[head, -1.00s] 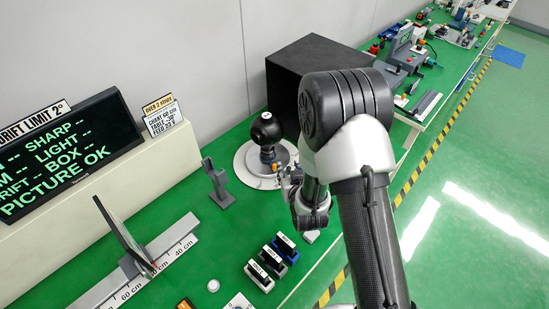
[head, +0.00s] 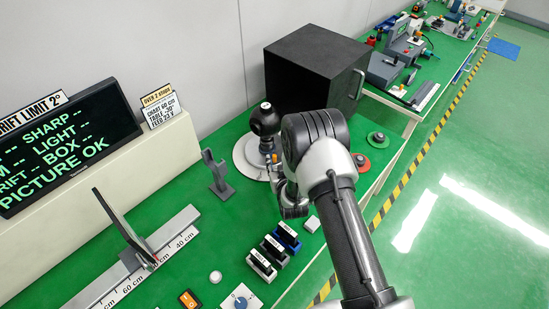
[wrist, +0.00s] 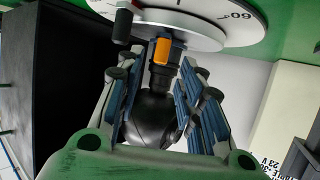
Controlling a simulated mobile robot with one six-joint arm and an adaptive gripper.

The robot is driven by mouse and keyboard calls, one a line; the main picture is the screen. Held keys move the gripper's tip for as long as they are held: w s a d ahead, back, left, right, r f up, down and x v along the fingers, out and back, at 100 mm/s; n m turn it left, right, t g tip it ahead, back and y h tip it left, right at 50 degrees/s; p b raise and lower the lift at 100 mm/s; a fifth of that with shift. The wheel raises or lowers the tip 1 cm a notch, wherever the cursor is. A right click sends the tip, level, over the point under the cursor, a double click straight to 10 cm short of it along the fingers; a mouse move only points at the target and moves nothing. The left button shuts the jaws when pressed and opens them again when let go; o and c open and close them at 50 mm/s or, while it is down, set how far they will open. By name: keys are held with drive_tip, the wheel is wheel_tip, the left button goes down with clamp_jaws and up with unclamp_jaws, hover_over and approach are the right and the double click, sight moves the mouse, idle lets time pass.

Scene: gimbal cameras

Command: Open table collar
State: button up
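The round white table (head: 246,163) stands on the green bench, with a black ball-shaped body (head: 265,119) on a post at its middle. In the wrist view the white table (wrist: 190,35) is at the top, with a "60" mark on its rim. An orange tab (wrist: 162,50) sits on the dark collar at the post, just below the table there. The black ball (wrist: 152,118) hangs lower. My gripper (wrist: 160,66) is open, its blue-grey fingers on either side of the post and ball; contact cannot be told. In the head view my gripper (head: 275,168) is at the table's right side, partly hidden.
A large black box (head: 312,72) stands behind the table. A grey bracket (head: 217,175) is to the left. Several small blocks (head: 262,264) lie in front. The display (head: 65,150) is at far left.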

sight(275, 156)
drive_tip(key=b+x, duration=0.1)
drive_tip(key=x, duration=0.4)
drive_tip(key=shift+w+a+f, duration=0.1)
drive_tip(key=shift+w+f, duration=0.1)
drive_tip(key=shift+w, duration=0.05)
drive_tip(key=shift+c, duration=0.4)
clamp_jaws()
